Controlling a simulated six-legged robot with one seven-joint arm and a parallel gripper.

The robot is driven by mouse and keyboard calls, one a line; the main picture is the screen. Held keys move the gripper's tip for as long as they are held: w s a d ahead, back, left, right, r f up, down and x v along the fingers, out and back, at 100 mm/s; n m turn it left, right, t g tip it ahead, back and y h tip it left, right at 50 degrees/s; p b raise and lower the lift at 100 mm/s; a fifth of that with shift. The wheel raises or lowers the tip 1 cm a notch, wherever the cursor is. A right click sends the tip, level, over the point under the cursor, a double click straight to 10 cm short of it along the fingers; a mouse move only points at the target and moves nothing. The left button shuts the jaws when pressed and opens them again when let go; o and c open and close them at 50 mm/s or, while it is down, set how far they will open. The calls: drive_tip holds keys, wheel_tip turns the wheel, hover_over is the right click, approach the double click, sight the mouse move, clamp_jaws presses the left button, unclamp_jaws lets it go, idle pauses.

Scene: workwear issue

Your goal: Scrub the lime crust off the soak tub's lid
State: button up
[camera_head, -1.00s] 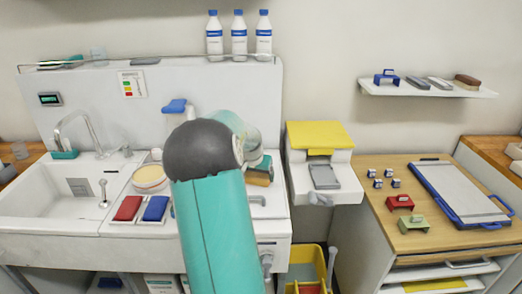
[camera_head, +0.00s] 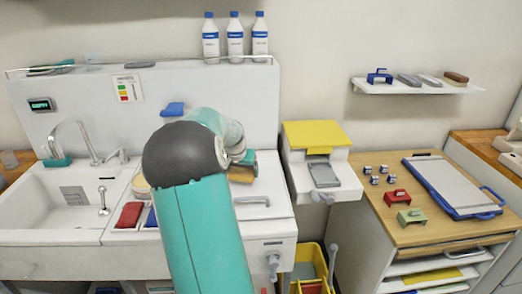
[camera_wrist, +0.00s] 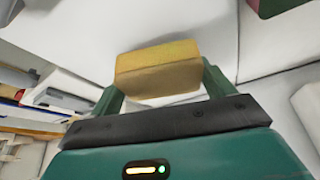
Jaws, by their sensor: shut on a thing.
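My gripper (camera_wrist: 160,82) is shut on a yellow-brown sponge block (camera_wrist: 158,70), with one green finger at each end of it. In the head view the sponge (camera_head: 242,173) shows just right of my arm, over the white counter. A white panel with a metal bar handle (camera_head: 253,200) lies below and right of it; it looks like the soak tub's lid (camera_head: 275,204). My arm covers the panel's left part. I cannot make out a lime crust. Whether the sponge touches the surface is unclear.
A sink with a tap (camera_head: 75,143) is at the left. A red pad (camera_head: 130,214) lies beside it, with a blue pad (camera_head: 152,217) partly behind my arm. A white unit with a yellow top (camera_head: 317,135) stands right of the counter. Three bottles (camera_head: 235,37) stand above.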

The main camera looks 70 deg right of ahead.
drive_tip(key=shift+w+d+r, duration=0.1)
drive_tip(key=shift+r, duration=2.6)
